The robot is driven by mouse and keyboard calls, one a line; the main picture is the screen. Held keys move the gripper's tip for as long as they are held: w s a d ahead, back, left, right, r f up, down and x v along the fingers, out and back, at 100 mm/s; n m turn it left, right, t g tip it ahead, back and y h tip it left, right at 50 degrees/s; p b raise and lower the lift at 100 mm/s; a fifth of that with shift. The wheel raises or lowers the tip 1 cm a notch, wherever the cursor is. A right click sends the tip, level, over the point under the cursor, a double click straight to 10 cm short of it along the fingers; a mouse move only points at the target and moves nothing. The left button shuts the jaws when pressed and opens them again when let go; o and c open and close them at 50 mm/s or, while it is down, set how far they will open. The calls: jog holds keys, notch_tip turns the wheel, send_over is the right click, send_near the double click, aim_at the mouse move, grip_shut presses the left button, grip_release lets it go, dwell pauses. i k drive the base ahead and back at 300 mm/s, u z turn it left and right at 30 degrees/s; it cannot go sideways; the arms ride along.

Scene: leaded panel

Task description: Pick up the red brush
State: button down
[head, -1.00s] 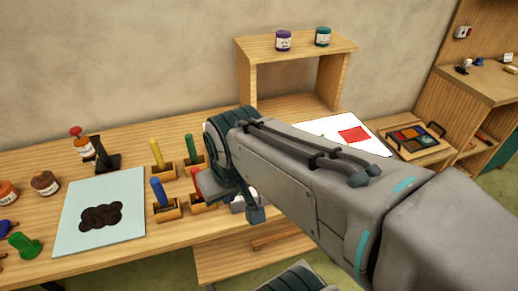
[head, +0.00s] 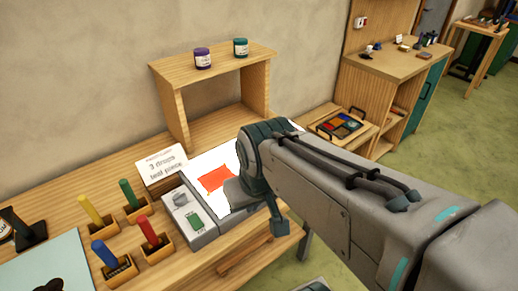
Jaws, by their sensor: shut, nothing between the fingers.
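The red brush (head: 149,232) stands upright in a small wooden holder (head: 158,250) on the workbench, at the lower left of the head view. It is just right of the blue brush (head: 104,254) and in front of the green brush (head: 128,194). A yellow brush (head: 90,211) stands behind the blue one. My arm reaches in from the lower right, and its dark joint is well to the right of the red brush. My gripper's fingers do not show; the arm hides that area. Nothing visible touches the red brush.
A grey box (head: 190,222) and a lettered card (head: 162,166) stand right of the brushes. A wooden shelf (head: 165,90) holds two jars. A pale blue board (head: 45,267) lies at lower left.

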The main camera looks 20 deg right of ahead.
aim_at(142, 221)
jog(key=z, duration=2.1)
jog(key=k, duration=1.15)
jog(key=u, duration=1.5)
jog(key=i, duration=0.5)
jog(key=z, duration=0.05)
